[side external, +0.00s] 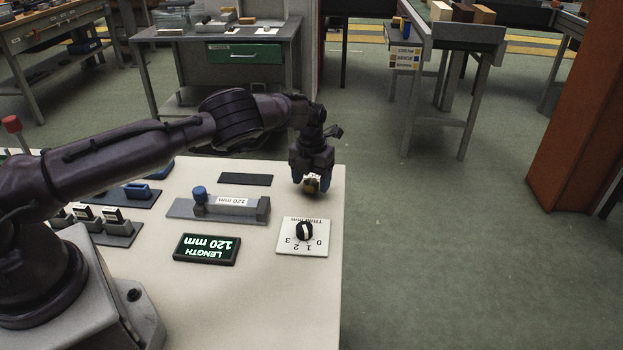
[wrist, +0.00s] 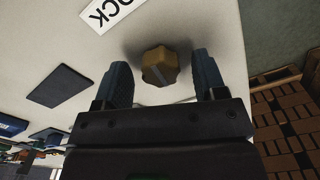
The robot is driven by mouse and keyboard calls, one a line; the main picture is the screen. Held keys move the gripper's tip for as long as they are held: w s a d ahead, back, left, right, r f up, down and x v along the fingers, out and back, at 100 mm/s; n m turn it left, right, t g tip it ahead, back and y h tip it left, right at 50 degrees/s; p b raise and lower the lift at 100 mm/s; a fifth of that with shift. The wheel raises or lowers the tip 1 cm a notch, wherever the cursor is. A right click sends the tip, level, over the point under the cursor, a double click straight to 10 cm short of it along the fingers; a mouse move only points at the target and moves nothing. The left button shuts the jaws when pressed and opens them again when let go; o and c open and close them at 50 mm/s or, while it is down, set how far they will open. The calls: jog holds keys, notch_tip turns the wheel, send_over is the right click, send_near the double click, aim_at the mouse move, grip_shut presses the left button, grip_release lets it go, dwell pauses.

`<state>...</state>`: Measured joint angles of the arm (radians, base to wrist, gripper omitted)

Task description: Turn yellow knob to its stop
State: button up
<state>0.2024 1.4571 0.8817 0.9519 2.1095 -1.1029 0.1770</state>
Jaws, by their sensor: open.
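The yellow knob (wrist: 158,66) is a lobed, dull yellow-brown knob with a dark stripe across its top, on the white table top. In the side view it shows partly (side external: 311,185) below my gripper near the table's right edge. My gripper (wrist: 164,80) is open, with one finger on each side of the knob and a visible gap to both fingers. In the side view my gripper (side external: 312,180) points down over the knob. How far the fingertips reach down beside the knob is hard to tell.
A white plate with a black knob (side external: 303,230) and a dial scale lies nearer the camera. A display (side external: 206,249) reads "LENGTH 120 mm". A grey slide fixture with a blue knob (side external: 200,196) and a dark flat plate (side external: 246,179) lie left. The table's right edge is close.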

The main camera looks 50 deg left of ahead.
aim_at(311, 181)
notch_tip(311, 181, up, 13)
dwell(0.5)
